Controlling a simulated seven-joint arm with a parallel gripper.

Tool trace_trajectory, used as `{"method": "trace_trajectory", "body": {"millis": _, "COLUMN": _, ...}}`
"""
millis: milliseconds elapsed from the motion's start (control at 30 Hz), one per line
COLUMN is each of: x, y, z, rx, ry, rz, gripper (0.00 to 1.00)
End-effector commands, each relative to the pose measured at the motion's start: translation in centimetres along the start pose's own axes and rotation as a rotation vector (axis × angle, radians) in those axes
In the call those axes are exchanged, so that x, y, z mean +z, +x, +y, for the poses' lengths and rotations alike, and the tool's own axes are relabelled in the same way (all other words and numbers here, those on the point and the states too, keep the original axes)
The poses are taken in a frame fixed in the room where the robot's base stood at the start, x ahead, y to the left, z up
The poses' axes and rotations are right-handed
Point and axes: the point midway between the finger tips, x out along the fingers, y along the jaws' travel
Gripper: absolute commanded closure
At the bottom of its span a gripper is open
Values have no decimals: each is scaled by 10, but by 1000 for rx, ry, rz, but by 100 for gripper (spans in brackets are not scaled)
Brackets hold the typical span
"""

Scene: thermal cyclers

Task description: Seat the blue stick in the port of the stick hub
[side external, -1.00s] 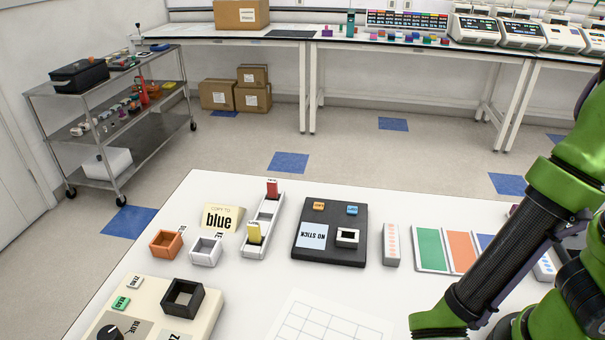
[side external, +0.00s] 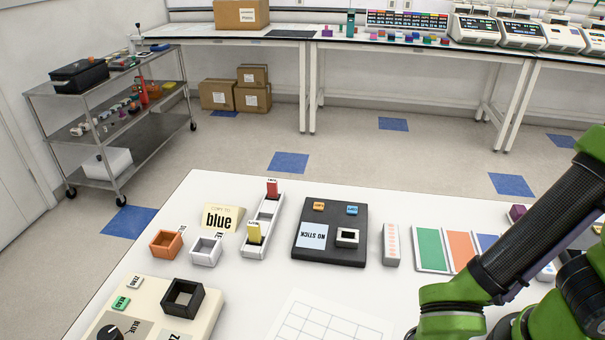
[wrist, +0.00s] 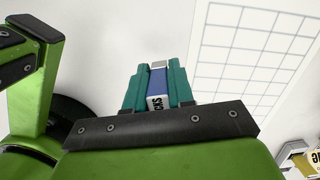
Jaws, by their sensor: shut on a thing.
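My gripper (wrist: 157,88), with teal fingers, shows in the wrist view and is shut on the blue stick (wrist: 158,84). The stick has a grey end and a white label, of which "CKS" can be read. White table surface lies beyond it. In the side external view my gripper and the blue stick are out of frame. The stick hub (side external: 327,212) is a dark box with a pale panel reading "NO STICK". Its white-rimmed port (side external: 348,237) is empty, at the box's near right. Two small buttons, orange and blue, sit at its far edge.
Left of the hub a white rack (side external: 266,212) holds a red and a yellow stick. A "blue" sign (side external: 221,218), orange and white open boxes, and a beige panel (side external: 151,310) stand further left. A grid sheet (side external: 330,326) lies in front. Colored panels (side external: 458,249) stand right.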

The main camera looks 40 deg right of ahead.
Motion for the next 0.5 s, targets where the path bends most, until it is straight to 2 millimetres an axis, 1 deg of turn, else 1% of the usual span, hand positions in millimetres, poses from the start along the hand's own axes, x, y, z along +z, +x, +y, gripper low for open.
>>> {"method": "trace_trajectory", "body": {"millis": 33, "x": 1, "y": -11, "z": -1, "rx": -7, "ry": 0, "rz": -1, "gripper": 100}}
{"method": "trace_trajectory", "body": {"millis": 100, "x": 3, "y": -25, "z": -2, "rx": -8, "ry": -1, "rz": 0, "gripper": 100}}
{"method": "trace_trajectory", "body": {"millis": 200, "x": 5, "y": -39, "z": -1, "rx": -5, "ry": 0, "rz": 0, "gripper": 100}}
{"method": "trace_trajectory", "body": {"millis": 367, "x": 6, "y": -52, "z": 1, "rx": 5, "ry": -55, "rz": 0, "gripper": 100}}
{"method": "trace_trajectory", "body": {"millis": 467, "x": 6, "y": -56, "z": 3, "rx": 23, "ry": -173, "rz": 5, "gripper": 100}}
{"method": "trace_trajectory", "body": {"millis": 500, "x": 6, "y": -59, "z": 2, "rx": 28, "ry": -239, "rz": 6, "gripper": 100}}
